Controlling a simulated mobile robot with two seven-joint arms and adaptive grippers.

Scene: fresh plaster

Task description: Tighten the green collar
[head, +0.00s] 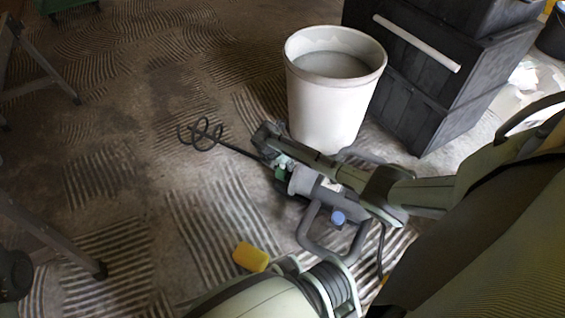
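A grey mixing drill (304,181) lies on the floor, with a black shaft ending in a spiral paddle (205,132) pointing to the left. The small green collar (281,174) sits where the shaft meets the drill's body and is partly hidden. My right gripper (273,148) reaches in from the right, with its dark fingers just above the collar. I cannot tell whether the fingers touch the collar or how far they are closed. My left gripper does not show.
A white bucket (334,105) with grey contents stands just behind the drill. Dark stacked crates (425,75) stand at the back right. A yellow block (251,257) lies in front. Metal trestle legs (50,240) stand at the left. Ridged floor between is clear.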

